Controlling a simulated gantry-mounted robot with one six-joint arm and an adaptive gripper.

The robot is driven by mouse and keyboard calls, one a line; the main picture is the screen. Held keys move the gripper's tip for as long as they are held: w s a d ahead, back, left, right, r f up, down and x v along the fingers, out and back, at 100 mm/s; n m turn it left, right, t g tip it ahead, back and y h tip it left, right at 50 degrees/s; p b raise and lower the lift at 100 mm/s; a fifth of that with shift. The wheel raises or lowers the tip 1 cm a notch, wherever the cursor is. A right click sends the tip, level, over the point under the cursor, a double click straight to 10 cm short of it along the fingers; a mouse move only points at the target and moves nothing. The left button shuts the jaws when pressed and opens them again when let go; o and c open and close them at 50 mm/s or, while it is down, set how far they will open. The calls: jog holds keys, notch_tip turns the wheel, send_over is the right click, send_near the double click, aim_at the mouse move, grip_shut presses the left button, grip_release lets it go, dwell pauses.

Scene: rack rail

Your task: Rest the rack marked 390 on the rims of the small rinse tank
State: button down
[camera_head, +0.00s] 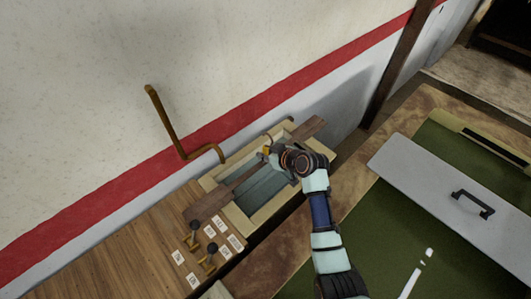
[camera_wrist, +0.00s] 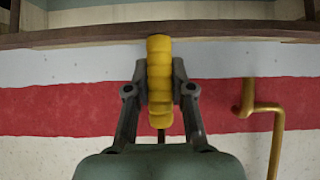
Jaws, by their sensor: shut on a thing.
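My gripper (camera_head: 270,155) is over the tank in the head view. In the wrist view its fingers (camera_wrist: 159,85) are closed on the sides of a ribbed yellow handle (camera_wrist: 159,60). The handle joins a dark brown wooden bar, the rack (camera_wrist: 80,37), which runs across the wrist view. In the head view the rack (camera_head: 208,205) spans the pale-rimmed rinse tank (camera_head: 238,221) lengthwise, with its ends reaching past the short rims. I cannot tell whether it touches the rims or hangs just above. No 390 mark is readable. My gripper hides part of the rack's middle.
A brass pipe (camera_head: 168,122) rises from the wall behind the tank. A wooden bench (camera_head: 120,245) at left carries white tags (camera_head: 222,224) and brass pieces with dark knobs (camera_head: 210,262). A grey panel with a black handle (camera_head: 440,180) lies on a green surface at right.

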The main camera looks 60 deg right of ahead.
jog(key=shift+f, duration=0.2)
dwell(0.6)
jog(key=shift+c, duration=0.6)
grip_release()
jog(key=shift+s+a+r+p, duration=0.1)
jog(key=shift+s+p, duration=0.2)
jog(key=shift+s, duration=0.1)
jog(key=s+a+p, duration=0.2)
jog(key=s+p, duration=0.1)
jog(key=s, duration=0.3)
jog(key=shift+a, duration=0.3)
